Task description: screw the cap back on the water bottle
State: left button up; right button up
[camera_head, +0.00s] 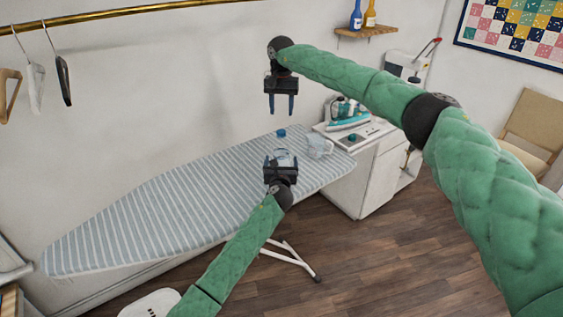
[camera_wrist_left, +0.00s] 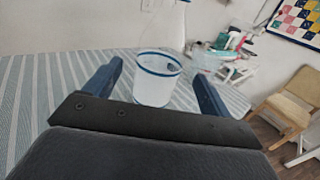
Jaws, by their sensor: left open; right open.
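A small blue cap-like piece (camera_head: 281,133) shows above clear, bottle-like plastic on the striped ironing board. I cannot tell whether it sits screwed on. In the left wrist view a clear vessel with a blue rim (camera_wrist_left: 155,90) stands ahead, between the finger lines. A small dark blue piece (camera_wrist_left: 173,66) shows at its rim, inside or behind. My left gripper (camera_head: 281,158) is open, its fingers on either side of the clear vessel in the head view; contact is unclear. My right gripper (camera_head: 281,104) is open and empty, pointing down above the blue piece.
The ironing board (camera_head: 150,220) is bare on its left. A clear jug (camera_head: 319,147) stands right of the vessel. A white cabinet (camera_head: 375,180) beyond holds a teal iron (camera_head: 347,122). A chair (camera_head: 535,130) stands at the right.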

pick_arm(q)
jog(key=shift+w, duration=3.55)
